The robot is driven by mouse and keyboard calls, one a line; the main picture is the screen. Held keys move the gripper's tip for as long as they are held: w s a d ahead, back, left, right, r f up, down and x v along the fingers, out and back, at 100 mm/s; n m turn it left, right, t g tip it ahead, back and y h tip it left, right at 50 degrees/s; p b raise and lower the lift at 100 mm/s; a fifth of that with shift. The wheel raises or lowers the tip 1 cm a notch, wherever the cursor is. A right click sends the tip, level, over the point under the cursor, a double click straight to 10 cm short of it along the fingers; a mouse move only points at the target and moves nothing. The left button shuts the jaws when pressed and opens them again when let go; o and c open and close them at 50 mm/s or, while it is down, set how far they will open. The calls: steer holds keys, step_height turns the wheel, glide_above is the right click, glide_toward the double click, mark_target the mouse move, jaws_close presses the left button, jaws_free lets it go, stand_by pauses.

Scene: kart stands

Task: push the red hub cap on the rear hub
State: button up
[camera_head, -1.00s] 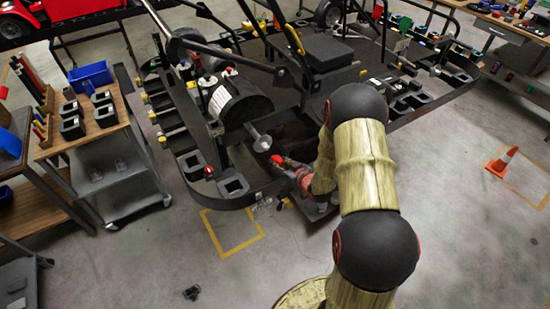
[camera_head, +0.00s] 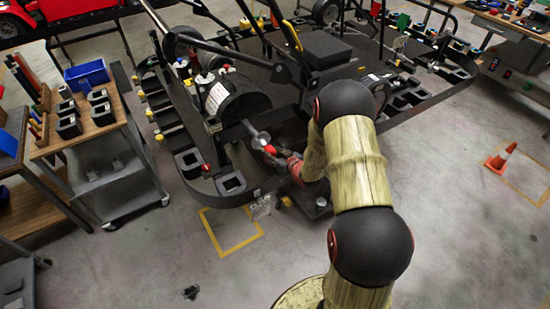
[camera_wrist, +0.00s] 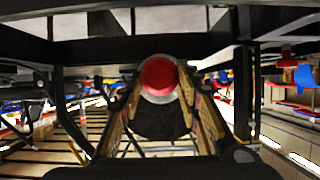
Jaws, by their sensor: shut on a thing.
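The red hub cap (camera_head: 269,149) is between the fingers of my gripper (camera_head: 276,153), at the end of the grey rear hub (camera_head: 260,138). In the wrist view the cap (camera_wrist: 158,74) shows its round red face between the fingertips of my gripper (camera_wrist: 157,84), which are shut on it. A grey rim (camera_wrist: 160,97) shows around the cap's lower edge, and a dark round shape lies below it. The cap and hub look close together or touching; I cannot tell whether the cap is seated.
The dark kart stand (camera_head: 232,199) surrounds the hub, with a black cylinder (camera_head: 238,99) to the upper left. A wooden-topped cart (camera_head: 105,140) is at the left.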

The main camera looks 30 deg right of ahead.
mark_target(269, 148)
steer(key=shift+w, duration=0.55)
steer(key=shift+r+b, duration=0.1)
steer(key=shift+b, duration=0.35)
stand_by(1.4)
steer(key=shift+w+a+b, duration=0.1)
steer(key=shift+w+b, duration=0.45)
steer(key=shift+w, duration=1.3)
steer(key=o, duration=1.4)
steer(key=v, duration=1.2)
